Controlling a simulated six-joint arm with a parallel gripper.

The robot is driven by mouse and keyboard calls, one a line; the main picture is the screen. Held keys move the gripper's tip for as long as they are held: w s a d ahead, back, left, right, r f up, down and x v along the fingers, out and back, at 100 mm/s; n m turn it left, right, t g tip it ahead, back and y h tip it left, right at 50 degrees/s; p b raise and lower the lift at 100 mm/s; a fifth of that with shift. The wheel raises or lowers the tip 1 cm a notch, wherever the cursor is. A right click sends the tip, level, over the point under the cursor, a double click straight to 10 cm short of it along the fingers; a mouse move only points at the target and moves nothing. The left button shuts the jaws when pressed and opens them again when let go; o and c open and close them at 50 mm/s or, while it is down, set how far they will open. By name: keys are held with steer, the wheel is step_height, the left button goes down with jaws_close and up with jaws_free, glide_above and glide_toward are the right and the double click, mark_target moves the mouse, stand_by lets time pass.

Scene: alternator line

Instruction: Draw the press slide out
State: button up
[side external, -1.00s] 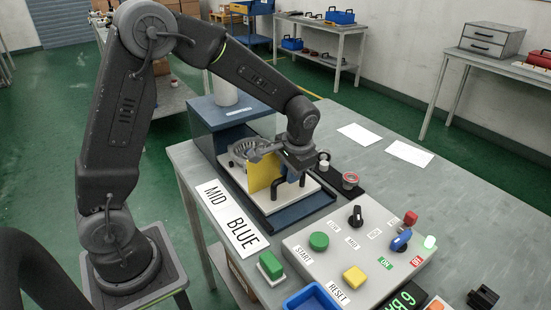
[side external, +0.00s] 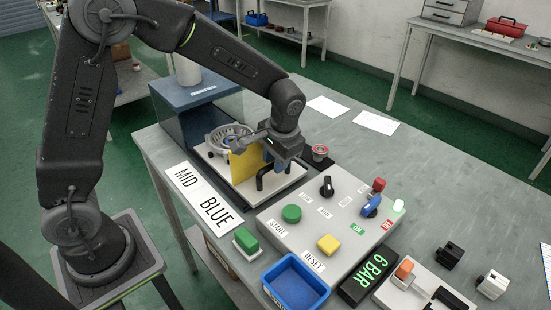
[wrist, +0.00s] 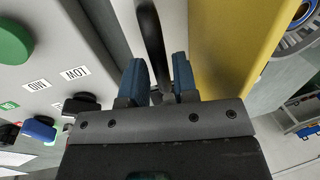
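The press slide (side external: 288,181) is a pale plate with an upright yellow plate (side external: 246,166) and a black bar handle (side external: 260,180) at its front. A silver ring-shaped part (side external: 229,135) sits on it behind the yellow plate. The slide extends out of the dark blue press (side external: 178,120) toward the control panel. My gripper (side external: 272,163) is at the handle. In the wrist view my gripper (wrist: 160,82) has its blue fingers on either side of the black handle (wrist: 152,40), closed to about its width. The exact finger contact is partly hidden.
The grey control panel (side external: 345,225) with buttons and knobs lies close in front of the slide. A MID BLUE card (side external: 202,197) lies to the left. The table behind, around two white sheets (side external: 375,123), is mostly clear.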

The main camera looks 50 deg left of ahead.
steer(key=shift+o, duration=1.2)
step_height(320, 180, up, 14)
steer(key=d, duration=0.2)
steer(key=shift+d+f, duration=0.2)
steer(key=shift+d, duration=0.15)
steer(key=s+a+t+h, duration=0.1)
steer(key=s+t, duration=0.1)
steer(key=s, duration=0.8)
steer(key=s+a+t+h, duration=0.1)
steer(key=s+a+t, duration=0.1)
steer(key=s, duration=0.8)
steer(key=shift+a+r+t, duration=0.25)
steer(key=shift+r+t, duration=0.15)
steer(key=shift+t, duration=0.4)
